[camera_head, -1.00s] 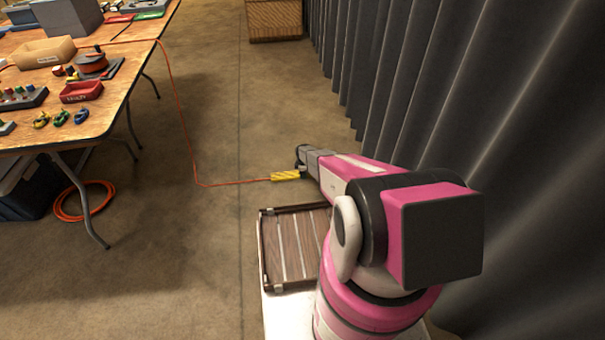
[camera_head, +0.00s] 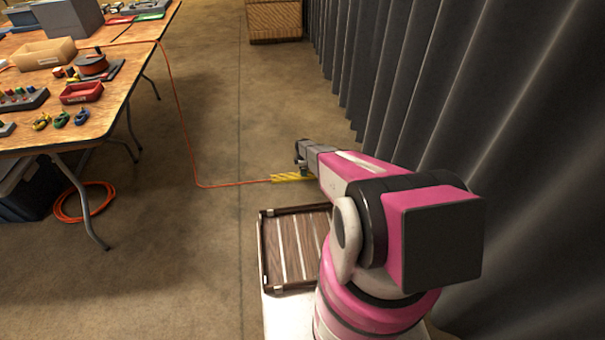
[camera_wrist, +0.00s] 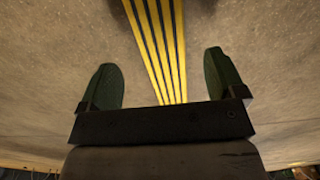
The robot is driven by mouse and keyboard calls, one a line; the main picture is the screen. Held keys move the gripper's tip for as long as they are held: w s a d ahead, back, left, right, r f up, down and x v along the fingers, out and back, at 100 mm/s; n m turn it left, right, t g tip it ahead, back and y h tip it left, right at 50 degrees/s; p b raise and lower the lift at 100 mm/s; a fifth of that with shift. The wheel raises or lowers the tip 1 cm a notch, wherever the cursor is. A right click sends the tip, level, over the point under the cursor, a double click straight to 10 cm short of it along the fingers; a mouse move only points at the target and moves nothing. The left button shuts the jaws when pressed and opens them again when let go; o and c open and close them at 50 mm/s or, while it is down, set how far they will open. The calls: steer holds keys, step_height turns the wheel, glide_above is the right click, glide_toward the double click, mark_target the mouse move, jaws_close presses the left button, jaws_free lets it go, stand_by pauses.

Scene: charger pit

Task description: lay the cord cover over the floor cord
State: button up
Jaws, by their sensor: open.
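The cord cover (camera_head: 289,178) is a yellow strip with dark stripes. It lies on the floor in line with the orange floor cord (camera_head: 236,184), at the cord's right end. My arm hides its right part. In the wrist view the cover (camera_wrist: 158,40) runs between my fingers with floor clear on both sides. My gripper (camera_wrist: 163,75) is open, its two dark fingers apart and not touching the cover. In the head view my gripper is just above the cover. I cannot see whether the cord runs under the cover.
A wooden table (camera_head: 80,125) with trays and small parts stands at left, with a coil of orange cord (camera_head: 70,203) below it. A grey curtain (camera_head: 440,90) hangs close on the right. The floor between is open. A wooden crate (camera_head: 274,20) stands at the back.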

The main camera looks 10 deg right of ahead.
step_height(320, 180, up, 8)
steer(key=s+r+m, duration=1.8)
steer(key=s+r, duration=1.9)
steer(key=r, duration=0.4)
steer(key=shift+s+r, duration=0.15)
steer(key=shift+r, duration=0.1)
